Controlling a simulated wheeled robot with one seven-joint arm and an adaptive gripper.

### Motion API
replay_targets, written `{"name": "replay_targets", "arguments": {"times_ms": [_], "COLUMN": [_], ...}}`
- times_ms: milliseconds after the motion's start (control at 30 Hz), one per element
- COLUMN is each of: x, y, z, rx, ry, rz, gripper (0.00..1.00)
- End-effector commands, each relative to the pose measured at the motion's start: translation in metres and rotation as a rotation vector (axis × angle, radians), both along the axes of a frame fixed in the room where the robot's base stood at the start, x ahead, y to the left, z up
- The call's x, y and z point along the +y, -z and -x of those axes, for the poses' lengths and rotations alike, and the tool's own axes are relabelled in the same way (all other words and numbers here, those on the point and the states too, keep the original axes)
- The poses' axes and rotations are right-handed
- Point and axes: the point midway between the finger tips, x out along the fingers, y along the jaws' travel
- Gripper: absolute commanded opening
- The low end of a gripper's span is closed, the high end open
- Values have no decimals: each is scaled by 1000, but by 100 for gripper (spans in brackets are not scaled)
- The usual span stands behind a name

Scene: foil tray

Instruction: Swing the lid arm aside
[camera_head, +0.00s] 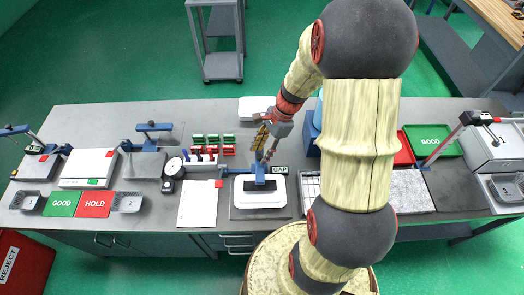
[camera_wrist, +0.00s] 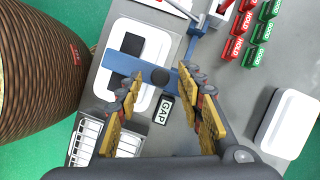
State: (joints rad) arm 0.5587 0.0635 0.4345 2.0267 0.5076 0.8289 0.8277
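The blue lid arm (camera_wrist: 125,63) lies across a white rounded fixture (camera_wrist: 138,32) with dark openings. It bears a dark round knob (camera_wrist: 160,77) and meets a blue bar near its right end in the wrist view. In the head view the lid arm (camera_head: 260,183) is over the white fixture (camera_head: 264,202), partly hidden by my gripper. My gripper (camera_wrist: 163,100) is open, with yellow fingers spread apart and nothing between their tips. In the head view my gripper (camera_head: 265,157) points down above the lid arm. Whether a finger touches the arm, I cannot tell.
Red and green HOLD and GOOD blocks (camera_wrist: 250,30) stand nearby. A white sheet (camera_head: 198,205) lies left of the fixture, and a wire rack (camera_head: 310,188) stands to its right. A dial gauge (camera_head: 172,168) stands farther left.

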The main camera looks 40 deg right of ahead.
Motion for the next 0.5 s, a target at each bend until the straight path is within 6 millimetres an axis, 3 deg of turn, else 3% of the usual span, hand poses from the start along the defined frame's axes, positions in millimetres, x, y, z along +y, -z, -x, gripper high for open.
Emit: {"name": "replay_targets", "arguments": {"times_ms": [500], "x": [0], "y": [0], "z": [0], "rx": [-1], "ry": [0], "rz": [0], "gripper": [12]}}
